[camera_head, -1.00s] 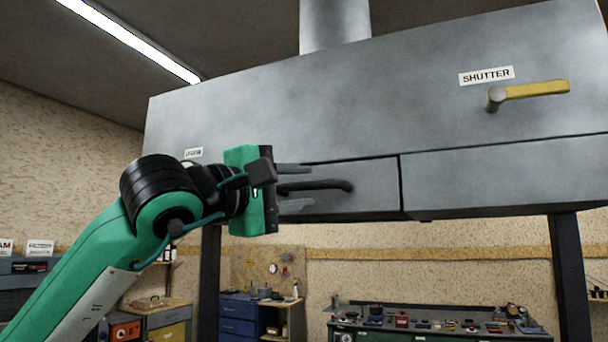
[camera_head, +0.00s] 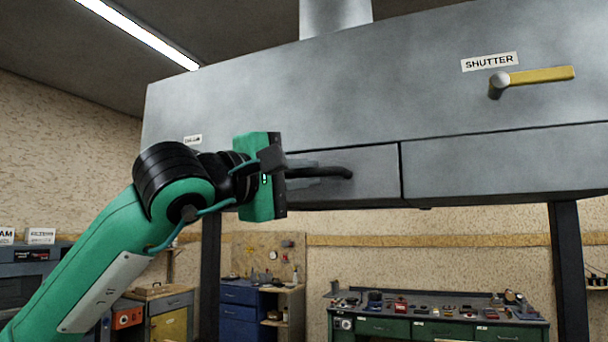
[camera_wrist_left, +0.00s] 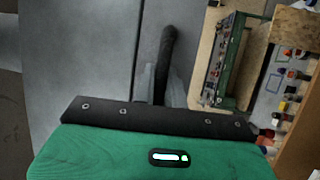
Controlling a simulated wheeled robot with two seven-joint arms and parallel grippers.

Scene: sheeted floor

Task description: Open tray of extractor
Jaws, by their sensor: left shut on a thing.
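The extractor (camera_head: 250,100) is a large grey metal hood. Its tray front (camera_head: 375,172) sits low on the hood, left of a vertical seam, with a dark horizontal handle (camera_head: 338,172). The tray front looks flush with the hood. My left gripper (camera_head: 318,172) comes in from the left and is shut on the left part of the handle; the handle's right end sticks out past the fingers. In the left wrist view the dark handle (camera_wrist_left: 167,50) runs between the two grey fingers (camera_wrist_left: 162,85). My right gripper is not in view.
A yellow shutter lever (camera_head: 540,76) is at the hood's upper right under a SHUTTER label (camera_head: 489,62). Dark posts (camera_head: 568,270) hold the hood. A green workbench (camera_head: 440,325) and blue drawers (camera_head: 240,310) stand behind, below the hood.

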